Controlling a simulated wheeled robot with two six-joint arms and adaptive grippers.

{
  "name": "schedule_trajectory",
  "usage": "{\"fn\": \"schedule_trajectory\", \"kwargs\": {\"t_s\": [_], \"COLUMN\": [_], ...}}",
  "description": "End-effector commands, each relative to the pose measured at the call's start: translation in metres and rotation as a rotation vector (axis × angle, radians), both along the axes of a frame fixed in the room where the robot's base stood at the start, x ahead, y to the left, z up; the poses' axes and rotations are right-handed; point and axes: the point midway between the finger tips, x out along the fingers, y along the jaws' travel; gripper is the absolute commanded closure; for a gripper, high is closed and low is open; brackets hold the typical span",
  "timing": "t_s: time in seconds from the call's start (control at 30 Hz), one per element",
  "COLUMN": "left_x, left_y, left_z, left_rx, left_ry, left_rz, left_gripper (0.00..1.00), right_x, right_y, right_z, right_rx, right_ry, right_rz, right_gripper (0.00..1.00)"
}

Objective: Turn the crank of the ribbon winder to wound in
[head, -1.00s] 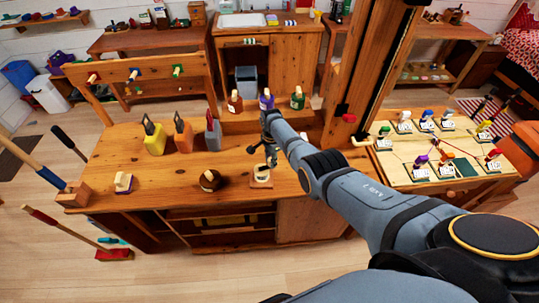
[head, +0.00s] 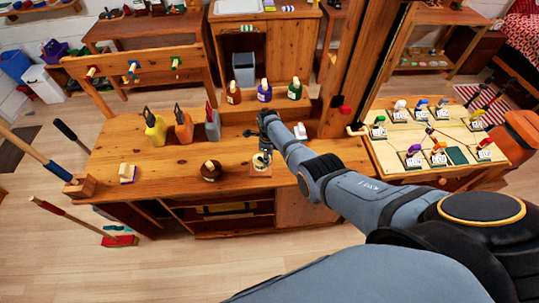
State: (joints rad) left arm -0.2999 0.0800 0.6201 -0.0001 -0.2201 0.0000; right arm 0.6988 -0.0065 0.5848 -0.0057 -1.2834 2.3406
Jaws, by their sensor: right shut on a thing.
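A small device with a pale upper part on a square wooden base (head: 261,171) stands at the front of the workbench, and I take it to be the ribbon winder. My right gripper (head: 265,150) reaches in from the right and points down at its top. It is shut on a small part there, apparently the crank, though the fingers cover most of it. The crank's angle and any ribbon are too small and hidden to tell. My left gripper is not in view.
A dark round object with a light knob (head: 210,171) stands close left of the winder. Yellow (head: 155,131), orange (head: 184,129) and grey containers and several bottles stand behind. A wooden post (head: 355,75) rises at right, beside a board of small stands (head: 400,165).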

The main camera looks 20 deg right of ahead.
Motion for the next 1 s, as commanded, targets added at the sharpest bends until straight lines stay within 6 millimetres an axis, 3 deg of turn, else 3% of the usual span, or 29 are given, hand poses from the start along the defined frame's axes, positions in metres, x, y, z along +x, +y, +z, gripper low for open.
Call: {"fn": "schedule_trajectory", "kwargs": {"t_s": [0.5, 1.0], "left_x": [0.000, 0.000], "left_y": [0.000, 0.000], "left_z": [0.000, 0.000], "left_rx": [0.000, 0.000], "left_ry": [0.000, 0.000], "left_rz": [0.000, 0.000], "left_gripper": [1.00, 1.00], "right_x": [-0.007, -0.008], "right_y": [0.016, 0.023], "right_z": [-0.001, -0.001], "right_rx": [0.001, 0.002], "right_ry": [0.002, 0.001], "right_rz": [-0.414, -0.558], "right_gripper": [1.00, 1.00]}}
